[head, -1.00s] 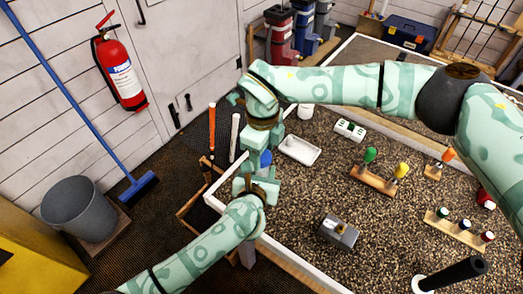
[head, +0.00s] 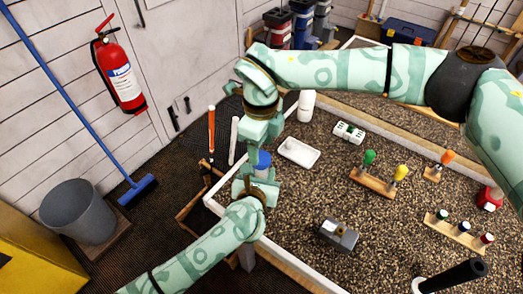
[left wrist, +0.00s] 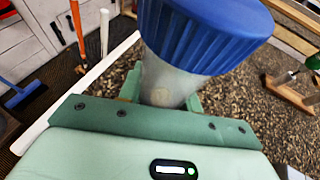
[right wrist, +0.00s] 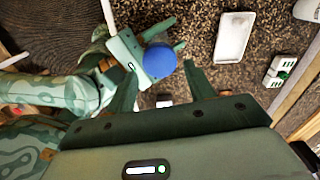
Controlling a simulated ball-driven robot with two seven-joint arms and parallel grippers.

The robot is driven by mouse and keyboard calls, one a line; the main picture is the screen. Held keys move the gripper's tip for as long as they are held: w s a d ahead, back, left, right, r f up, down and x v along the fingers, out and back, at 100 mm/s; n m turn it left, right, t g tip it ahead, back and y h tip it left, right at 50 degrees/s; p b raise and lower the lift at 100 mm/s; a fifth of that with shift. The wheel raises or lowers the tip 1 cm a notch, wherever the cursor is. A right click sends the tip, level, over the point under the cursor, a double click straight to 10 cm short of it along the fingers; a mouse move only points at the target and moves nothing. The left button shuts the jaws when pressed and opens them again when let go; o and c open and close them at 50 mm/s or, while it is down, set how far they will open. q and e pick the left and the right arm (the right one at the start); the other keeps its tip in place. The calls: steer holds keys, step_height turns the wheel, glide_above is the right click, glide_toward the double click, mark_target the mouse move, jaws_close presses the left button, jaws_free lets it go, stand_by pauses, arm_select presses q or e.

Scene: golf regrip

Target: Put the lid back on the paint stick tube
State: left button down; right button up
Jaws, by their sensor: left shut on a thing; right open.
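The paint stick tube (left wrist: 165,80) is pale grey and translucent. It stands in my left gripper (head: 258,180), which is shut on its body. The ridged blue lid (left wrist: 205,35) sits on the tube's upper end; I cannot tell how fully it is seated. The lid also shows in the head view (head: 263,160) and in the right wrist view (right wrist: 160,60). My right gripper (right wrist: 162,88) is open and empty, above the lid and apart from it. The tube's lower end is hidden by the left gripper.
A white tray (head: 299,152) and a white bottle (head: 306,106) stand on the speckled bench nearby. A grey metal block (head: 338,235) and wooden racks with coloured handles (head: 378,183) are to the right. An orange-gripped club (head: 211,128) and a white-gripped one (head: 234,140) stand at the left.

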arm_select(q)
steer(key=shift+f, duration=0.2)
arm_select(e)
steer(key=shift+s+a+r, duration=0.2)
steer(key=shift+a+r, duration=0.05)
steer(key=shift+r, duration=0.15)
arm_select(q)
steer(key=shift+s, duration=0.1)
arm_select(e)
steer(key=shift+c, duration=0.3)
